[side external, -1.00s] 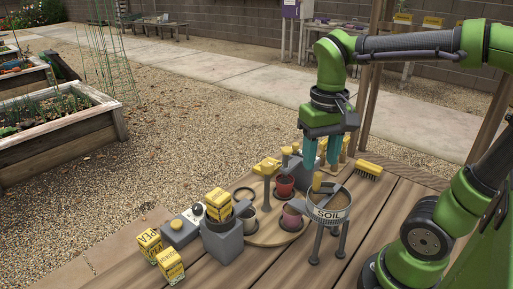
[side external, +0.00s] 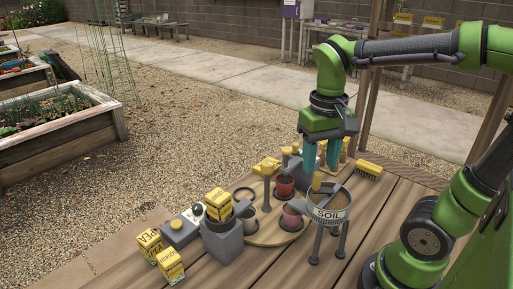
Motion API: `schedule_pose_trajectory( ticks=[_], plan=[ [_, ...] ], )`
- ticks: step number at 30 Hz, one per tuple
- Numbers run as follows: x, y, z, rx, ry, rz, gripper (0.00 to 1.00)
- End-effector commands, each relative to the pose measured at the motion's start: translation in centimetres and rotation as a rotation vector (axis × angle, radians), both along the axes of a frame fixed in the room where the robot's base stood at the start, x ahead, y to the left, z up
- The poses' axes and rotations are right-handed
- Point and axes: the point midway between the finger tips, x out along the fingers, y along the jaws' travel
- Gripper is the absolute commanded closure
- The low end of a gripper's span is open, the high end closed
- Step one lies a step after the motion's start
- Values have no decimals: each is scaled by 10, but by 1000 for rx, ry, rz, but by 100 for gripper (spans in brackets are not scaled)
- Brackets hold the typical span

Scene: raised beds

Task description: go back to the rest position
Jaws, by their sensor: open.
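My gripper (side external: 322,158) points down with its teal fingers apart and nothing visible between them. It hangs above the far side of the wooden table (side external: 386,222), behind the soil stand as seen here.
Yellow seed packets (side external: 170,264) stand at the front left. A yellow brush (side external: 368,169) lies right of my gripper.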

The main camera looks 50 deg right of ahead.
Motion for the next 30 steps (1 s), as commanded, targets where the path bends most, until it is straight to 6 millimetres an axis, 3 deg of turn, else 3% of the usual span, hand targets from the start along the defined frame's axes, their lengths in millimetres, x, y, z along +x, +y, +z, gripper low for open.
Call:
schedule_pose_trajectory(
  ticks=[8, 23, 30],
  plan=[
    [-1, 0, -37, 0, 2, 0, 53],
    [-6, 6, -36, 1, 0, -1, 53],
    [1, 0, -15, 0, -4, -2, 53]
  ],
)
